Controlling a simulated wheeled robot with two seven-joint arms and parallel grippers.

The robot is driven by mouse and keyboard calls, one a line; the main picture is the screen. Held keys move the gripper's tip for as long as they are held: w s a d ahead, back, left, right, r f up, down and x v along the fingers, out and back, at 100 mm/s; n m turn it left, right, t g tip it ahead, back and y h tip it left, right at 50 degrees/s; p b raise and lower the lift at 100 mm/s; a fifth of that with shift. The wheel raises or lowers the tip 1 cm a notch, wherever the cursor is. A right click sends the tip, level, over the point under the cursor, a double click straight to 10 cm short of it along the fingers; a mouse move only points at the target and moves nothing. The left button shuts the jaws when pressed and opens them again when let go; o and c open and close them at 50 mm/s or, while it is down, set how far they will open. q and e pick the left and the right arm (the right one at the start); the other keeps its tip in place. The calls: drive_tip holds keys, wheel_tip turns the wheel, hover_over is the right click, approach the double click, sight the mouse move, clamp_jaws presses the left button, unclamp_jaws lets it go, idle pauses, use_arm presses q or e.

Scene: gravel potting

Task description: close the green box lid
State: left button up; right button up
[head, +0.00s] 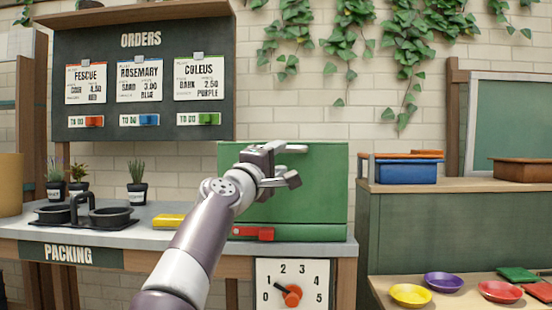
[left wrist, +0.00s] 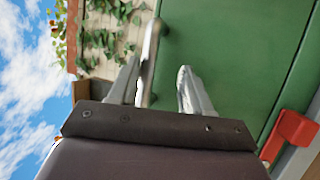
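The green box (head: 318,190) stands on the right end of the packing counter. A tall flat green face rises above a seam near its bottom, with a red block (head: 252,233) low at its left; I cannot tell how far the lid is open. A silver bar handle (head: 292,148) sits at the top edge of the face. My left gripper (head: 275,168) is in front of the face, by the handle, hiding part of it. In the left wrist view, the fingers are apart, with the handle (left wrist: 150,50) between them, close to the left finger. The right gripper is out of view.
A dial (head: 291,295) hangs on the counter front below the box. A shelf with a blue bin (head: 408,172) stands right, with coloured bowls (head: 444,282) below.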

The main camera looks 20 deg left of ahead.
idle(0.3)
use_arm(q)
drive_tip(key=b+v, duration=0.6)
drive_tip(key=v, duration=0.6)
drive_tip(key=shift+s, duration=0.3)
drive_tip(key=shift+a, duration=0.1)
